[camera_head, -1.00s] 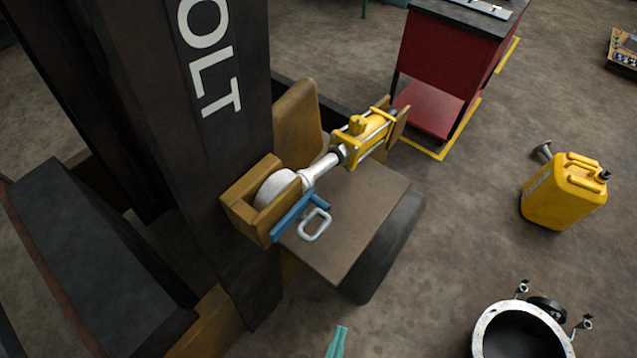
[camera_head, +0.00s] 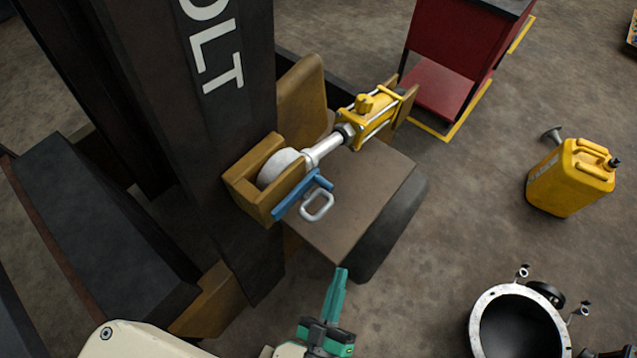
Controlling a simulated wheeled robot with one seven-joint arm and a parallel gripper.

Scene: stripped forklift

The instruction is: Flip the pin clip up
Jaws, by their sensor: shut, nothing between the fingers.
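The pin clip is a pale metal loop (camera_head: 318,206) that hangs at the end of a blue pin (camera_head: 298,197). The pin sits at a yellow-brown bracket (camera_head: 247,200) on the forklift mast, where a cylinder rod with a white round end (camera_head: 282,168) meets it. The loop slants down and to the right over a brown plate. My gripper (camera_head: 339,275) is green, with its fingers together and nothing between them. It points up the picture, below the loop and apart from it.
A yellow cylinder (camera_head: 370,118) lies behind the bracket. The brown plate (camera_head: 365,190) and a dark wheel (camera_head: 395,225) are right of the loop. A yellow jerrycan (camera_head: 568,180), a red cart (camera_head: 462,50) and a round metal housing (camera_head: 478,325) stand on the floor to the right.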

